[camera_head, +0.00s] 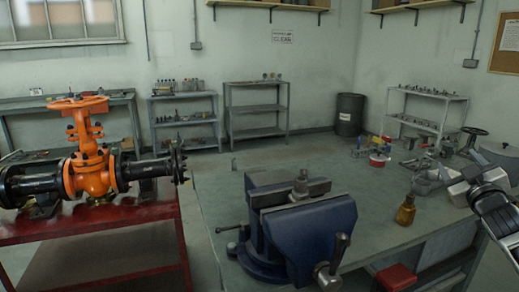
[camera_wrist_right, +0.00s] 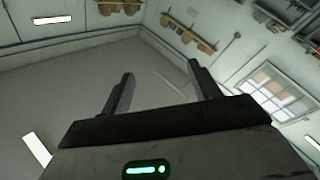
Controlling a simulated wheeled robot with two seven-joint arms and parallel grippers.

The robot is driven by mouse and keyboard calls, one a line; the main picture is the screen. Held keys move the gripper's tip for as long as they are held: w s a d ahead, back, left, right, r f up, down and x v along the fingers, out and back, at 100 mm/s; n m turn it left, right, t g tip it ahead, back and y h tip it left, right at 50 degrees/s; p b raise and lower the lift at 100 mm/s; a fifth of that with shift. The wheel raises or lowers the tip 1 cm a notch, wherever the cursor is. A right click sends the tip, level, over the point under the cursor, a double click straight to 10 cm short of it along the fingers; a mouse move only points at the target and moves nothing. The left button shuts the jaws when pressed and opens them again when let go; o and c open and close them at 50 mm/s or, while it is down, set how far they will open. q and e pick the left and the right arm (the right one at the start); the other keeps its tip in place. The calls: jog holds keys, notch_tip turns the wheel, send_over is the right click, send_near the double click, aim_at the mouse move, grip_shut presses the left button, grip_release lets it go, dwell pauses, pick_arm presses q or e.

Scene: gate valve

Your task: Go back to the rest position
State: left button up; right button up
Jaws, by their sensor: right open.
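The orange gate valve (camera_head: 88,165) with its handwheel (camera_head: 78,103) stands upright between black flanged pipes (camera_head: 32,183) on a red table (camera_head: 95,225) at the left. My right gripper (camera_head: 470,182) is at the right edge of the head view, above the right side of the workbench and far from the valve. In the right wrist view, its two dark fingers (camera_wrist_right: 160,75) are spread apart with nothing between them. Only bare room shows beyond the fingers. My left gripper is out of view.
A blue vise (camera_head: 312,232) stands at the front of the workbench (camera_head: 370,185), with a small metal part (camera_head: 301,183) at its jaws. A brass-coloured bottle-like piece (camera_head: 406,209) stands to its right. Several small parts and a grey tray (camera_head: 428,182) lie near my right gripper.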

notch_tip(320, 180, down, 6)
jog(key=d+m+g+h, duration=0.1)
jog(key=d+g, duration=0.1)
jog(key=g, duration=0.1)
jog(key=s+a+f+g+y, duration=0.1)
jog(key=s+a+f+y, duration=0.1)
jog(key=s+a+f, duration=0.35)
jog(key=s+a+f+n+g+y, duration=0.1)
jog(key=s+a+f, duration=0.1)
jog(key=a+f, duration=0.6)
jog(key=s+a+f+g+y, duration=0.1)
jog(key=s+a+f+y, duration=0.15)
jog(key=a+f, duration=0.4)
jog(key=s+a+f+g+y, duration=0.1)
jog(key=s+a+f, duration=0.2)
jog(key=s+a, duration=0.2)
jog(key=s+a+f+m+g, duration=0.1)
jog(key=s+a+f, duration=0.2)
jog(key=s, duration=0.8)
jog(key=s+a+f+m+g+y, duration=0.1)
jog(key=s+a+f, duration=0.2)
jog(key=s+a, duration=0.4)
jog(key=shift+s+a+f+y, duration=0.35)
jog(key=shift+s+f, duration=0.05)
jog(key=shift+s, duration=0.5)
